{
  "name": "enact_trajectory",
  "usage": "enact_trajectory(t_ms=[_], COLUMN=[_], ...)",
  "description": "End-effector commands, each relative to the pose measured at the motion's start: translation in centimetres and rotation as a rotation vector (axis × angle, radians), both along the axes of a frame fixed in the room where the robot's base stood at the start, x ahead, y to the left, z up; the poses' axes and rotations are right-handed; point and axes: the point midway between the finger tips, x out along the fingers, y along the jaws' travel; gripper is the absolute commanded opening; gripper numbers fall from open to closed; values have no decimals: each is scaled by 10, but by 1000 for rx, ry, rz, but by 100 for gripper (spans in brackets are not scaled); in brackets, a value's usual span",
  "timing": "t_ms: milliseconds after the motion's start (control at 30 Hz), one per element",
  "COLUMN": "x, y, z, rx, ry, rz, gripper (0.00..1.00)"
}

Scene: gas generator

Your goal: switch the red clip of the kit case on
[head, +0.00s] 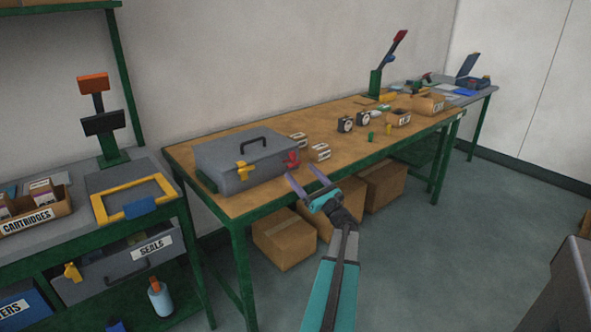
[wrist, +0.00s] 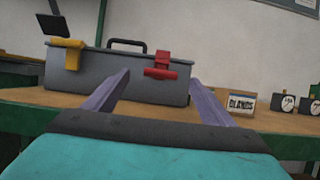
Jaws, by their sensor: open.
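The grey kit case (head: 238,158) stands shut on the left part of the wooden bench, with a black handle on its lid. Its red clip (head: 292,160) is at the right end of its front, and its yellow clip (head: 243,171) is to the left. In the wrist view the red clip (wrist: 161,66) juts from the case front (wrist: 130,84) between my finger lines. The yellow clip (wrist: 67,52) is at the left there. My gripper (head: 306,182) is open and empty, in front of the case's right end, apart from the red clip.
A box labelled glands (wrist: 241,102) and small gauges (head: 346,124) stand right of the case. Cardboard boxes (head: 284,238) sit under the bench (head: 235,207). A left bench holds a cartridges box (head: 35,210) and a yellow frame (head: 133,198).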

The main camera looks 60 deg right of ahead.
Motion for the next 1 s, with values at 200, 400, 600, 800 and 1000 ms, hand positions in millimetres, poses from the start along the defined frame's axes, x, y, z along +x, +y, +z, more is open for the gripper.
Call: enact_trajectory(t_ms=[200, 400, 600, 800, 1000], x=[24, 33, 33, 33, 29], y=[-9, -12, -12, -12, 13], z=[10, 15, 15, 15, 16], rx=[0, 0, 1, 1, 2], ry=[0, 0, 0, 0, -1], rz=[0, -1, -2, -2, -1], gripper=[77, 77, 77, 62, 37])
